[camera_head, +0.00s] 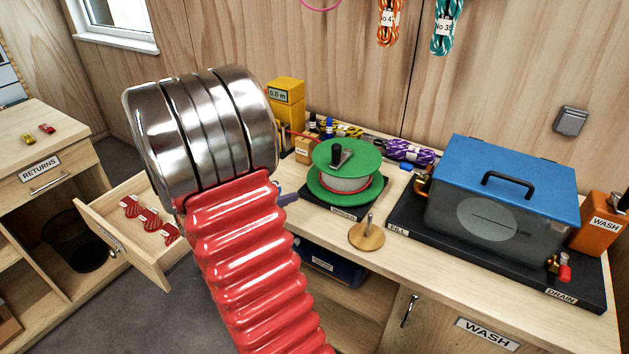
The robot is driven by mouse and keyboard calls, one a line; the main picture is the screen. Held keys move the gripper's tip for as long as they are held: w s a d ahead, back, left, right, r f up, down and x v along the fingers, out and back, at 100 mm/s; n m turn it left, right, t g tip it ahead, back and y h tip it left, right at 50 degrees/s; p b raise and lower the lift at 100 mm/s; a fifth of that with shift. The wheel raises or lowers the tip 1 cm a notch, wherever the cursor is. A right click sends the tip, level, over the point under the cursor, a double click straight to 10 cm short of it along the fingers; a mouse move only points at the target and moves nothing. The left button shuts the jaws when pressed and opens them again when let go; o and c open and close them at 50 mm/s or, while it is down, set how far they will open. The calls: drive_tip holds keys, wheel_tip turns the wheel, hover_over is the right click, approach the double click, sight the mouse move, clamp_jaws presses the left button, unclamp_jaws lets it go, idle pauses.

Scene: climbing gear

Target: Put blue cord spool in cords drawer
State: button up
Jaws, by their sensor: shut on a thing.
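My arm, with red ribbed bellows and a shiny metal joint, fills the left middle of the head view. It hides my gripper, and I cannot make out its fingertips. A small blue-grey piece (288,198) sticks out at the right edge of the bellows; I cannot tell if it is part of the spool or of my gripper. No whole blue cord spool shows. An open wooden drawer (145,268) juts out at the lower left, with several red cord bundles (148,218) inside. Its front label is too small to read, and my arm covers its right side.
The bench holds a green reel (345,172), a round wooden stand with a peg (367,235), and a blue-lidded tank (505,185). An orange WASH container (600,230) stands at right. The RETURNS cabinet (45,155) is at left. Grey floor shows below the drawer.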

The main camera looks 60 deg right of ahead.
drive_tip(key=w+a+f+n+t, duration=0.3)
drive_tip(key=w+a+f, duration=0.2)
drive_tip(key=w+a, duration=0.45)
drive_tip(key=w+a+f+n+t, duration=0.3)
drive_tip(key=w+a+f, duration=0.35)
drive_tip(key=a, duration=0.55)
drive_tip(key=w+a+f+n+t+y, duration=0.1)
drive_tip(key=a+f, duration=0.3)
drive_tip(key=a, duration=0.6)
drive_tip(key=w+a+f+n+t+y, duration=0.1)
drive_tip(key=w+a+f+n+t, duration=0.1)
drive_tip(key=a, duration=0.9)
wheel_tip(320, 180, down, 2)
drive_tip(key=shift+a+f+n+t+y, duration=0.15)
drive_tip(key=shift+n+t+y, duration=0.15)
drive_tip(key=shift+n+t, duration=0.65)
drive_tip(key=shift+m+t, duration=0.25)
